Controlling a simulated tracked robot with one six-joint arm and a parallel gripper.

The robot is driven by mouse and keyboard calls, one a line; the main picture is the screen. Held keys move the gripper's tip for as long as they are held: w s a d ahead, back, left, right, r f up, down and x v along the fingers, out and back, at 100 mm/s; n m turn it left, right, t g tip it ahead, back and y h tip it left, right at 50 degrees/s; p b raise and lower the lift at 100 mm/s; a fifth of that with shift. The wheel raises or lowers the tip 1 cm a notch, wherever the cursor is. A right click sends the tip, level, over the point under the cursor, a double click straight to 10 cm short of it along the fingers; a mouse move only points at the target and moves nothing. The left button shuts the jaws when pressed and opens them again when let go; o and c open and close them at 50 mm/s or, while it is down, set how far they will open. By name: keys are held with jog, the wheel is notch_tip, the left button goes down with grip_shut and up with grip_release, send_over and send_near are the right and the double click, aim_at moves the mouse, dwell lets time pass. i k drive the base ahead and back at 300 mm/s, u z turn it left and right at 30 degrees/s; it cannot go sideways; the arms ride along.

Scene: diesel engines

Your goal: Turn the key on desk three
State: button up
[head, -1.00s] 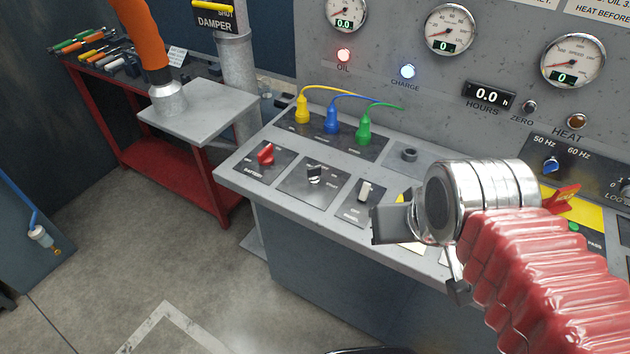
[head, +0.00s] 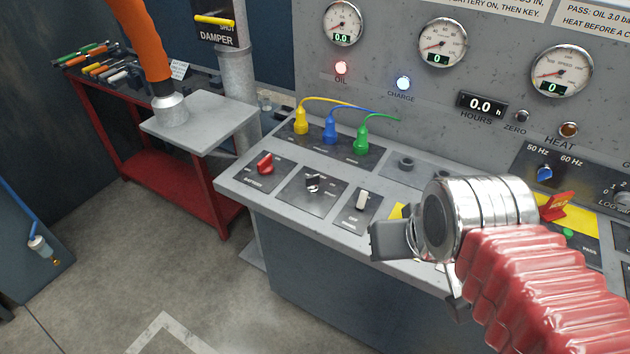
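The desk (head: 235,187) has a grey sloped top with several black switch plates. A small black and silver key switch (head: 313,182) sits on the middle plate of the front row, between a red battery switch (head: 265,163) and a white-lever switch (head: 361,200). The key looks unobstructed. My gripper (head: 422,270) is to the right of these switches, over the desk's front edge, with its dark fingers apart and nothing seen between them. My red-sleeved arm and silver wrist cover part of the desk's right side.
Yellow, blue and green plugs (head: 331,131) with cables stand behind the switches. A gauge panel with a lit red oil lamp (head: 341,67) rises at the back. A red bench (head: 168,210) with tools and an orange pipe (head: 140,40) are at left. The front floor is clear.

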aim_at(312, 182)
jog(key=k, duration=1.25)
jog(key=u, duration=0.25)
jog(key=i, duration=0.3)
jog(key=u, duration=0.7)
jog(key=i, duration=1.7)
jog(key=z, duration=0.35)
